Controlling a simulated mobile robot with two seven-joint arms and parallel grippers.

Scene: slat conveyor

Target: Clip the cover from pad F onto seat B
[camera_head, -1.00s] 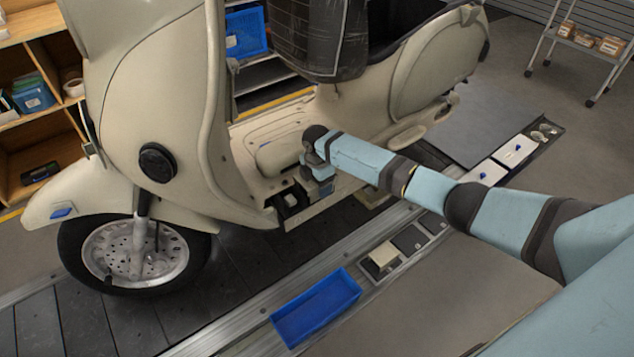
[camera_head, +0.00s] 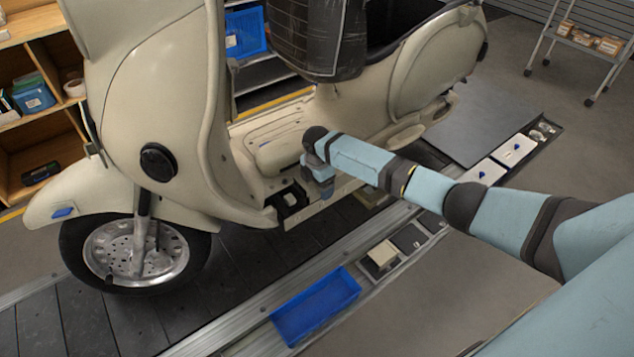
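My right gripper (camera_head: 321,186) is at the lower edge of the cream scooter's footboard, just right of a dark recess (camera_head: 290,199). Its fingertips are small and partly hidden by the wrist, so I cannot tell whether it is open or holds anything. The recess may be a seat, but no letter is readable. A cream block-like part (camera_head: 383,254) sits on a pad in the row along the rail, in front of the scooter. I cannot tell whether it is the cover or which pad is F. My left gripper is not in view.
The scooter (camera_head: 165,90) fills the left and middle. An empty blue tray (camera_head: 316,306) lies at the rail's front. White pads with blue marks (camera_head: 487,172) lie farther right. A wheeled rack (camera_head: 590,45) stands at the back right. The floor at right is clear.

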